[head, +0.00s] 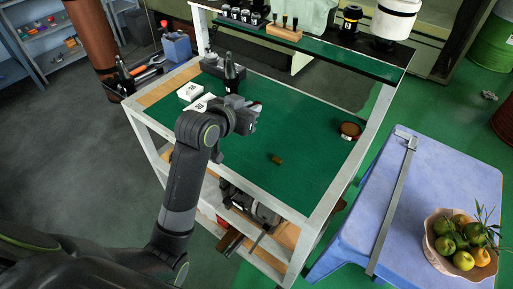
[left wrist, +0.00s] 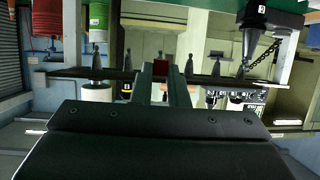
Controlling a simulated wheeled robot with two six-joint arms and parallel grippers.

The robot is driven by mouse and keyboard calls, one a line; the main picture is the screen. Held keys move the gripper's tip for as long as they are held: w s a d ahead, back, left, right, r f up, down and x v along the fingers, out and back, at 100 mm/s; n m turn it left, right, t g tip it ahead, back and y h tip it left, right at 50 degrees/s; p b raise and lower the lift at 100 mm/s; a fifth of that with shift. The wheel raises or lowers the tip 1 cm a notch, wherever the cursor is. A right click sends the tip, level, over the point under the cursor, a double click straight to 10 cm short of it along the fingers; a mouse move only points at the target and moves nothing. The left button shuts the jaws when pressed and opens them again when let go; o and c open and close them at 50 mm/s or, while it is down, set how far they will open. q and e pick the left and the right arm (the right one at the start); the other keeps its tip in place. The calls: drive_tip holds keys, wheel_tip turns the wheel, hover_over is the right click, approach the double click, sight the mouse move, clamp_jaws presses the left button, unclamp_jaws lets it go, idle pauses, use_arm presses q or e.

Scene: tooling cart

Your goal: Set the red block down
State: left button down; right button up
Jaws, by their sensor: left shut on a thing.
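My left gripper (head: 248,117) hangs over the green top of the tooling cart (head: 225,165). In the left wrist view, a small dark red block (left wrist: 160,68) shows between the tips of the two fingers of the left gripper (left wrist: 161,75), which is shut on it. In the head view the block cannot be made out at the gripper. How high the gripper is above the cart top is hard to tell. My right gripper is not in view.
A small brown piece (head: 277,159) and a round brown-lidded container (head: 350,131) sit on the green top. White boxes (head: 190,91) and a dark tool holder (head: 233,78) stand at its back left. A blue table (head: 410,215) with a fruit bowl (head: 440,262) is at right.

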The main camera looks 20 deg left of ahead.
use_arm(q)
drive_tip(key=m+h, duration=0.1)
hover_over(250, 155)
wheel_tip(250, 155, down, 8)
drive_tip(key=shift+d, duration=0.15)
wheel_tip(250, 155, down, 10)
drive_tip(key=shift+r+p, duration=0.25)
drive_tip(key=shift+p, duration=0.2)
drive_tip(key=shift+f, duration=0.2)
drive_tip(key=c, duration=1.4)
unclamp_jaws()
